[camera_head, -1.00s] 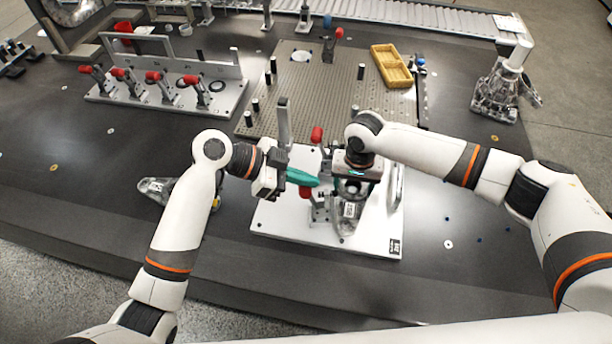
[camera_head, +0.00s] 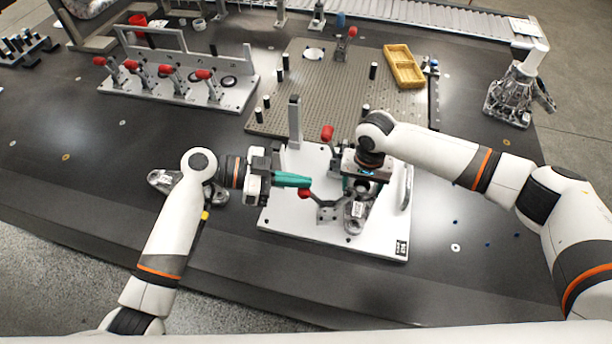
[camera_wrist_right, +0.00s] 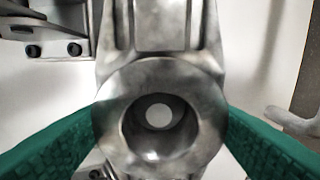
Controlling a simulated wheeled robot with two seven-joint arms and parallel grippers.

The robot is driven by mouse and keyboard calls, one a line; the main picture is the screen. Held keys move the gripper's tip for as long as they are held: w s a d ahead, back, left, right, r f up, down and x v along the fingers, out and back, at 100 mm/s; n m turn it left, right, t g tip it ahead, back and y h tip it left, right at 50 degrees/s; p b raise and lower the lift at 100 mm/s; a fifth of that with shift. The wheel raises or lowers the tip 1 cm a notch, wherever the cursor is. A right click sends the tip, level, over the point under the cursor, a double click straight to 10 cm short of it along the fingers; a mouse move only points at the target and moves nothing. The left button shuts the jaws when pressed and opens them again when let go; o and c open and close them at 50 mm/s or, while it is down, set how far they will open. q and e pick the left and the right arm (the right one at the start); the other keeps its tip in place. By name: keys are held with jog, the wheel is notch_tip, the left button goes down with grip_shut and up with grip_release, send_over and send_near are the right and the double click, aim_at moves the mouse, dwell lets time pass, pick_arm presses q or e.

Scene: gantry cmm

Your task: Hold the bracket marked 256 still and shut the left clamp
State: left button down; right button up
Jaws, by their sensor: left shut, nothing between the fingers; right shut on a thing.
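The grey metal bracket (camera_head: 355,213) sits on the white fixture plate (camera_head: 285,222); its label is too small to read. My right gripper (camera_head: 362,184) is shut on it from above. In the right wrist view, the teal fingers of my right gripper (camera_wrist_right: 160,125) touch both sides of the round boss of the bracket (camera_wrist_right: 160,75). The left clamp (camera_head: 328,208) has a red-tipped handle (camera_head: 304,194) pointing left, low over the plate. My left gripper (camera_head: 308,182) is shut and empty, its teal fingertips just above that red tip; contact is unclear.
A second red-handled clamp (camera_head: 327,133) stands upright at the plate's back. A grey post (camera_head: 295,122) rises nearby. Another bracket (camera_head: 165,182) lies partly behind my left arm. A rack of red-handled clamps (camera_head: 180,88) and a yellow tray (camera_head: 404,66) are farther back.

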pick_arm(q)
jog(key=a+f+h, duration=0.1)
jog(key=f, duration=0.1)
jog(key=a+f+h, duration=0.1)
jog(key=a+f, duration=0.1)
jog(key=a+f+h, duration=0.1)
jog(key=a+f, duration=0.1)
jog(key=shift+w+a+f+h, duration=0.1)
jog(key=shift+a+f+h, duration=0.1)
jog(key=shift+f+h, duration=0.2)
jog(key=shift+a+f, duration=0.3)
jog(key=shift+f, duration=0.55)
pick_arm(e)
jog(key=shift+s+r, duration=0.1)
pick_arm(q)
jog(key=shift+s, duration=0.2)
pick_arm(e)
jog(key=shift+d, duration=0.1)
pick_arm(q)
jog(key=shift+w+r, duration=0.1)
jog(key=shift+r, duration=0.45)
jog(key=a, duration=0.9)
jog(key=shift+w+f, duration=0.15)
jog(key=shift+f, duration=0.25)
